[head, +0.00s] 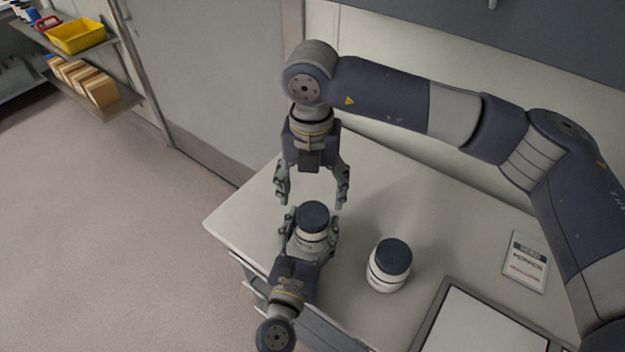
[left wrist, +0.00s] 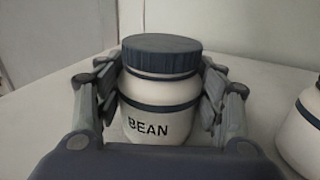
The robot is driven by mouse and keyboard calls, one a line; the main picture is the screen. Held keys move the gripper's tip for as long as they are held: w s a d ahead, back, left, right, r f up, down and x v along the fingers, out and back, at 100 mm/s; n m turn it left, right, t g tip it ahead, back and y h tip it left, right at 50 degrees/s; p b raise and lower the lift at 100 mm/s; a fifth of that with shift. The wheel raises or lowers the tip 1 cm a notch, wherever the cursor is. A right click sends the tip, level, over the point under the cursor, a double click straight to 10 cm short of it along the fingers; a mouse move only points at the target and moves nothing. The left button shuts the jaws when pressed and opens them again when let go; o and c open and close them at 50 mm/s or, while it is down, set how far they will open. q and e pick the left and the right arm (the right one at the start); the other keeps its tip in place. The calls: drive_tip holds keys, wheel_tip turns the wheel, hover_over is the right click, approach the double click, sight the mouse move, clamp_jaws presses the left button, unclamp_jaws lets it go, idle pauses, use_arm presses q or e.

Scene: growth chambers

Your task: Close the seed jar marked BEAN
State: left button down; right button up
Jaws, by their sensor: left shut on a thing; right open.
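The BEAN jar (head: 311,238) is a white jar with dark bands and a dark blue-grey lid (head: 314,216) on top. It stands upright on the counter near its left front edge. In the left wrist view the jar (left wrist: 157,124) shows its BEAN label, and the lid (left wrist: 161,50) sits over its mouth; I cannot tell whether it is screwed tight. My left gripper (head: 311,229) is shut on the jar's body, one finger on each side. My right gripper (head: 312,199) is open and empty, pointing down just above the lid, with its fingers spread wider than the lid.
A second lidded white jar (head: 388,266) stands to the right, and its edge shows in the left wrist view (left wrist: 303,128). A seed card (head: 525,262) and a dark-framed tray (head: 437,306) lie further right. The counter (head: 245,208) ends left of the BEAN jar. Shelves (head: 107,112) stand far left.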

use_arm(q)
drive_tip(key=shift+f, duration=0.15)
use_arm(e)
drive_tip(key=n, duration=0.4)
drive_tip(key=shift+r+n, duration=0.2)
drive_tip(key=shift+n, duration=0.2)
drive_tip(key=n, duration=0.3)
drive_tip(key=shift+r, duration=0.1)
drive_tip(key=n, duration=0.4)
drive_tip(key=shift+r+n, duration=0.15)
drive_tip(key=shift+n, duration=0.25)
drive_tip(key=n, duration=0.3)
drive_tip(key=shift+r, duration=0.1)
drive_tip(key=n, duration=0.3)
drive_tip(key=shift+r, duration=0.1)
drive_tip(key=n, duration=0.5)
drive_tip(key=shift+r, duration=0.15)
drive_tip(key=n, duration=0.6)
drive_tip(key=shift+r, duration=0.2)
